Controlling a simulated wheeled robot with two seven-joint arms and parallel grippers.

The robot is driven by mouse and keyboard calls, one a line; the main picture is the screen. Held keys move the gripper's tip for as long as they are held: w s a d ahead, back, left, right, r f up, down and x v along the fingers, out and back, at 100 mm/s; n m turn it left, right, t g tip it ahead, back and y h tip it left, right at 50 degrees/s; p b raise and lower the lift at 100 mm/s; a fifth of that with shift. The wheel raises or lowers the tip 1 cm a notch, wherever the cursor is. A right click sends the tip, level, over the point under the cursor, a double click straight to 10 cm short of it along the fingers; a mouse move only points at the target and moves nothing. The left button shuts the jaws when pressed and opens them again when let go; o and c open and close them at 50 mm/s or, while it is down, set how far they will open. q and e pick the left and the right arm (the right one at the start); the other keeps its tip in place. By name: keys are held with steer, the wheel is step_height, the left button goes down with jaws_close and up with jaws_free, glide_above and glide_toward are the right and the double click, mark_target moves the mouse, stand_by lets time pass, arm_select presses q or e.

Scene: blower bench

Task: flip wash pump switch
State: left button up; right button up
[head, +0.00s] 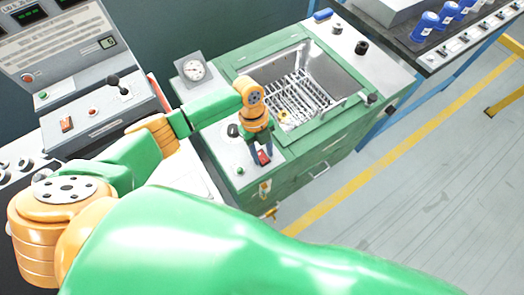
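A red rocker switch (264,157) sits on the light top panel of the green wash cabinet (300,172), left of its open basin. I take it to be the wash pump switch; its label and position are too small to read. My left gripper (261,150) points down right above this switch, its fingertips close to or touching it; I cannot tell which. The fingers partly cover the switch, and whether they are open or shut is unclear. My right gripper is out of view.
The basin holds a wire rack (297,97). A dial gauge (194,70) stands behind my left forearm. Dark knobs and a green button (240,170) share the panel. A control console (85,75) with another red switch (66,124) stands left.

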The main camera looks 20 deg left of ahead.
mark_target(259, 153)
arm_select(q)
steer(key=shift+o, duration=0.7)
steer(key=shift+r, duration=0.1)
steer(key=b+v, duration=0.1)
steer(key=v, duration=0.6)
steer(key=shift+s, duration=0.1)
